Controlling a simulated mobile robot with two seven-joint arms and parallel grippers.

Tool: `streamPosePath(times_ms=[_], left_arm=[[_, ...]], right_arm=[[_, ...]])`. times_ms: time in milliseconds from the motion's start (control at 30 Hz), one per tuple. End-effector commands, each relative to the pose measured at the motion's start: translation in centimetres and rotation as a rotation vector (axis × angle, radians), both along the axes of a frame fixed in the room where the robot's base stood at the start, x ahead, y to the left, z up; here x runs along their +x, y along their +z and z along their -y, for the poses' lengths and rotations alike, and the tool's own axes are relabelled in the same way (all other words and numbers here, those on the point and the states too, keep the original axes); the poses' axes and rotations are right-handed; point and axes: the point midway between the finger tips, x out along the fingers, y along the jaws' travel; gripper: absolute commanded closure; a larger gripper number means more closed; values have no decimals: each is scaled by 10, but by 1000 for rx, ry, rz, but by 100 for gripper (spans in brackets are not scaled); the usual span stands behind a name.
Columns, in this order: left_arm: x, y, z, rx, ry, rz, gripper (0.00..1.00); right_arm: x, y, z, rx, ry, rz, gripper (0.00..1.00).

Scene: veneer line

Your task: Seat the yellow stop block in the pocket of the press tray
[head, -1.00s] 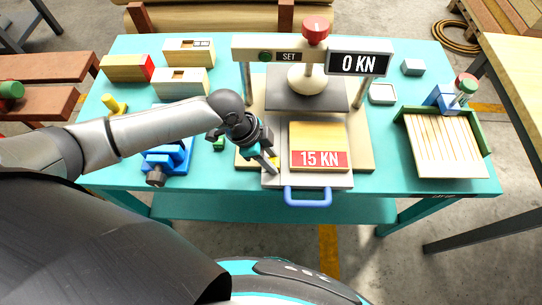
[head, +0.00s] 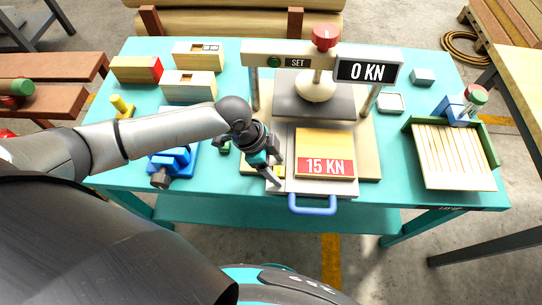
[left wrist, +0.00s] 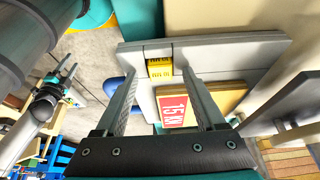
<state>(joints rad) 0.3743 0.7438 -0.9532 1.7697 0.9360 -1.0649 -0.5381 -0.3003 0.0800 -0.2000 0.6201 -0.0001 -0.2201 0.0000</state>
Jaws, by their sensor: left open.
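The yellow stop block (left wrist: 159,62) has black markings and lies at the grey edge of the press tray (left wrist: 220,55). Whether it is fully down in the pocket I cannot tell. My left gripper (left wrist: 162,76) is open, its fingers on either side of the block with gaps, not closed on it. In the head view the left gripper (head: 277,170) is at the left front part of the press tray (head: 345,188), and little yellow shows between its fingers. The tray has a blue handle (head: 312,207) and carries a wooden block marked 15 KN (head: 325,145). My right gripper does not show.
The press (head: 318,60), reading 0 KN, stands behind the tray. A blue clamp-like fixture (head: 173,162) and a yellow peg (head: 121,106) are left of my gripper. Wooden blocks (head: 188,84) lie back left. A green-edged slatted tray (head: 452,158) is at right.

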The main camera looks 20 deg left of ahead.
Motion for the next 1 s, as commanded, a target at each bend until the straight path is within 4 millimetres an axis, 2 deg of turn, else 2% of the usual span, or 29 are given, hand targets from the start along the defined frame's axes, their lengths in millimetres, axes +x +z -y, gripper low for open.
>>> streamPosePath(times_ms=[167, 400, 600, 800, 1000], left_arm=[[-1, 23, -9, 1, 1, 4, 28], [-8, 77, -31, 2, 0, 5, 28], [-12, 115, -46, 1, -1, 3, 28], [-15, 135, -54, 1, 1, 2, 28], [-16, 140, -55, -1, 0, 0, 28]], right_arm=[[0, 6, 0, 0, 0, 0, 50], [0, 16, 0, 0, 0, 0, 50], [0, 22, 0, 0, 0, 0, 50], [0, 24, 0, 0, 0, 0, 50], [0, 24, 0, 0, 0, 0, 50]])
